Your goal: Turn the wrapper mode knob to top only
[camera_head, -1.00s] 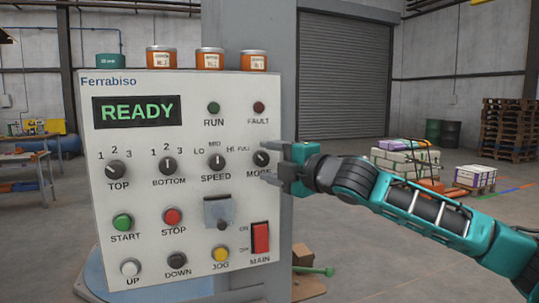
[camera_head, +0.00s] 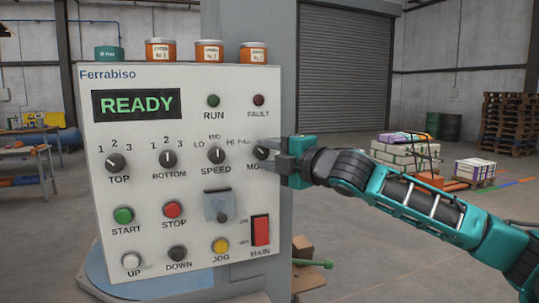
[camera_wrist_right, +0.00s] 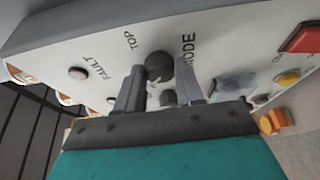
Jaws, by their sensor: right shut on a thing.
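The black mode knob (camera_head: 261,152) is at the right edge of the white control panel (camera_head: 190,85), above the partly hidden MODE label. It also shows in the right wrist view (camera_wrist_right: 160,67), near the words TOP and MODE. My right gripper (camera_head: 279,156) is at the knob from the right, and its fingers hide part of the knob's surroundings. In the right wrist view its two fingers (camera_wrist_right: 160,84) stand on either side of the knob, shut on it. In the head view a light mark on the knob appears to point up and left. My left gripper is not in view.
The speed knob (camera_head: 216,155) is left of the mode knob. The FAULT lamp (camera_head: 258,100) is above it and the red MAIN switch (camera_head: 261,230) below. Several orange-and-white jars stand on the panel's top.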

